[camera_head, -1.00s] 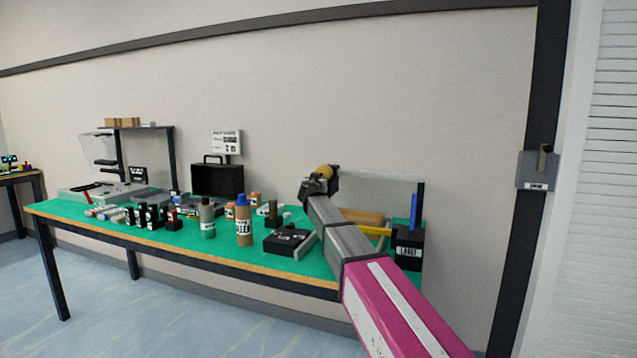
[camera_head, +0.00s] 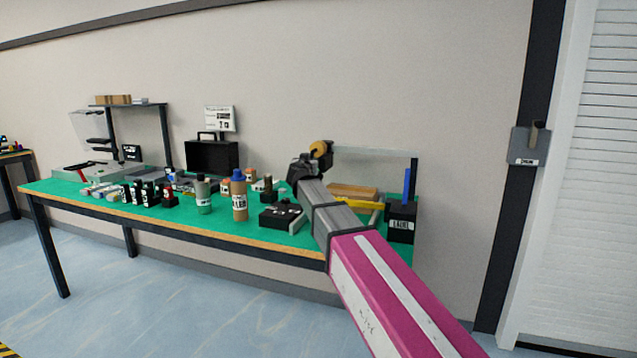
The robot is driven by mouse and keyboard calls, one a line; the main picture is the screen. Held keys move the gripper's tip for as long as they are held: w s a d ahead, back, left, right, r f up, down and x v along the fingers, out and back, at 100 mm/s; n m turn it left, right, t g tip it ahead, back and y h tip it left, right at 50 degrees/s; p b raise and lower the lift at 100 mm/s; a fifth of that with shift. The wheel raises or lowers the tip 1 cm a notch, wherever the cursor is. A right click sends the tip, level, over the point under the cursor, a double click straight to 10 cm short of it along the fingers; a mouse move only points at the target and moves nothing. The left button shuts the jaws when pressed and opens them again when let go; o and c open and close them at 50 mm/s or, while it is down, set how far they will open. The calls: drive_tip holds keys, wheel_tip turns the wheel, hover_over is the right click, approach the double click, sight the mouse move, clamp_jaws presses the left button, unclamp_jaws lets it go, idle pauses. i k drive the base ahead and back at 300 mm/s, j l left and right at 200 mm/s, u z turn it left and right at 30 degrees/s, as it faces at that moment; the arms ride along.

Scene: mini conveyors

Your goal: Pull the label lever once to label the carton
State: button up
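A black box with a white label plate (camera_head: 401,224) stands at the right end of the green table. A blue upright lever (camera_head: 407,186) rises from it. A tan carton (camera_head: 352,191) lies just left of it, partly hidden behind my arm, with a yellow bar in front of it. My gripper (camera_head: 312,158) is at the end of my magenta and grey arm, left of the blue lever and apart from it in the picture. A round tan-orange thing shows at its tip. Its fingers are too small and dark to tell whether they are open.
The green table (camera_head: 110,213) carries several bottles, including a tan one (camera_head: 239,197), a black case (camera_head: 211,157), a black tray (camera_head: 282,216) and a shelf unit (camera_head: 130,104). A grey rail runs above the carton. Free floor lies in front of the table.

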sight(407, 171)
drive_tip(key=k+j, duration=0.1)
drive_tip(key=k, duration=0.85)
